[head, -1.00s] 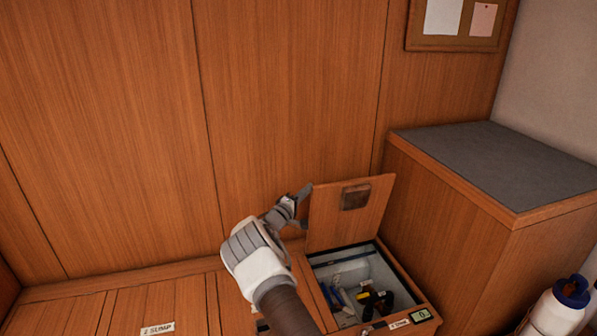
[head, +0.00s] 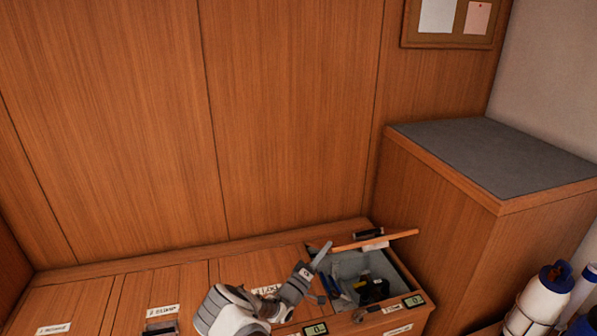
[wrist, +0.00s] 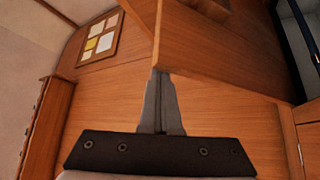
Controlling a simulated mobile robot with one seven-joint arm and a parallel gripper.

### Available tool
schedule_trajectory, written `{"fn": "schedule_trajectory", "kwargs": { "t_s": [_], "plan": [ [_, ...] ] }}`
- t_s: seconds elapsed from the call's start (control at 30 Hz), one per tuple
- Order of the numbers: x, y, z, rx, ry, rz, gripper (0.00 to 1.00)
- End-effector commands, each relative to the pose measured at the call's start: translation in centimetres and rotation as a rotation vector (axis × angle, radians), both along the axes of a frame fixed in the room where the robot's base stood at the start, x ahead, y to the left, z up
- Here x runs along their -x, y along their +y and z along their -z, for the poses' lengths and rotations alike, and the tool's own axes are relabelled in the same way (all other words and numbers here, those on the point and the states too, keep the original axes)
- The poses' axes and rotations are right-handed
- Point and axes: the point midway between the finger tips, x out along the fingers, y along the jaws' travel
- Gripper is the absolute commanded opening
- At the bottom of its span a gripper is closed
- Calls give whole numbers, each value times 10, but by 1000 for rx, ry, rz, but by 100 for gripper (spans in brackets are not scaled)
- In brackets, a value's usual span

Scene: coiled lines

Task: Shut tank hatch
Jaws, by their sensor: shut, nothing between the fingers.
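The tank hatch lid (head: 372,241) is a wooden panel, seen almost edge-on and tilted above its opening, so the hatch is partly open. The compartment below (head: 352,264) holds dark and blue items. My gripper (head: 324,250) is shut and empty, its fingertips at the lid's left edge. In the wrist view the closed fingers (wrist: 157,85) point at the near corner of the lid (wrist: 225,55), touching or very close; I cannot tell which.
Shut, labelled panels (head: 165,290) run along the bench to the left. A tall cabinet with a grey top (head: 490,150) stands close on the right. White bottles with blue caps (head: 545,300) stand at lower right. A wooden wall (head: 285,120) rises behind.

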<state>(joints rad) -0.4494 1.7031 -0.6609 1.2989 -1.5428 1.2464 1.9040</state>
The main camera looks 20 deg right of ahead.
Motion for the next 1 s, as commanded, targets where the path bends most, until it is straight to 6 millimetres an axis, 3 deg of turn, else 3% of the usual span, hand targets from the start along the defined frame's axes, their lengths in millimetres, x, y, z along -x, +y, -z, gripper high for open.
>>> {"fn": "schedule_trajectory", "kwargs": {
  "t_s": [0.1, 0.4, 0.63, 1.0],
  "plan": [
    [19, 0, 31, 2, 7, 2, 0],
    [43, 1, 77, 0, 2, 1, 0],
    [49, 2, 90, -1, 2, 0, 0],
    [49, 2, 91, 0, 1, 0, 0]
  ]
}}
